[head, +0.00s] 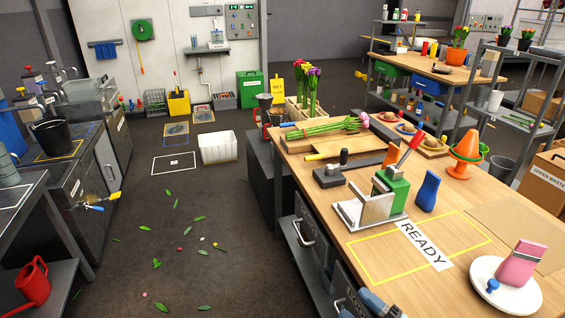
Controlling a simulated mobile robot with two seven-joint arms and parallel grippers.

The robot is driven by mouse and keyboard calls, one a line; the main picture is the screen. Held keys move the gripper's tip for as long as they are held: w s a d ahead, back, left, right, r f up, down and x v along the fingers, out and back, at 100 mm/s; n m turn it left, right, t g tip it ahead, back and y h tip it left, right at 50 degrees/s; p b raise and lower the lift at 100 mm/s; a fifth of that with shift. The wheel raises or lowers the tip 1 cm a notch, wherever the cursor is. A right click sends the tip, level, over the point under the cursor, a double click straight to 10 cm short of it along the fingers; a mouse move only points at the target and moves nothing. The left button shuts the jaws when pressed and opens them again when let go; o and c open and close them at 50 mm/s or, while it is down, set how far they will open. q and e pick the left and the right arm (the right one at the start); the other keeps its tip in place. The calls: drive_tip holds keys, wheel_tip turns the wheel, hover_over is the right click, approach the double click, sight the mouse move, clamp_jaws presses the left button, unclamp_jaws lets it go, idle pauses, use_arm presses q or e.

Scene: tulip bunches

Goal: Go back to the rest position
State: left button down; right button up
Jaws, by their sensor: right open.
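My right gripper (372,302) shows only in part at the bottom edge of the head view, beside the near left edge of the wooden workbench (455,222). It is open, and I see nothing held in it. Most of it is cut off by the frame. My left gripper is not in view. A bunch of pink tulips (330,127) lies on the bench's far part. More tulips stand upright in a wooden box (297,112) behind it.
A yellow-outlined READY area (378,262) is empty. Open floor (225,215) with scattered leaves lies left.

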drive_tip(key=s+d+f+m+g+h, duration=0.1)
drive_tip(key=s+f+m+g+h, duration=0.1)
drive_tip(key=s+f+m+h, duration=0.5)
drive_tip(key=s+d+f+m+g+h, duration=0.2)
drive_tip(key=s+f+m+g+h, duration=0.1)
drive_tip(key=f+m, duration=0.8)
use_arm(q)
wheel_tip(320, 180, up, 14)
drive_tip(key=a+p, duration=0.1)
drive_tip(key=p, duration=1.6)
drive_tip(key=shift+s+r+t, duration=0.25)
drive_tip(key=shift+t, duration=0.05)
use_arm(e)
wheel_tip(320, 180, up, 13)
drive_tip(key=d+n, duration=0.1)
drive_tip(key=n, duration=0.1)
drive_tip(key=shift+s+f+t, duration=0.2)
drive_tip(key=shift+s+t, duration=0.1)
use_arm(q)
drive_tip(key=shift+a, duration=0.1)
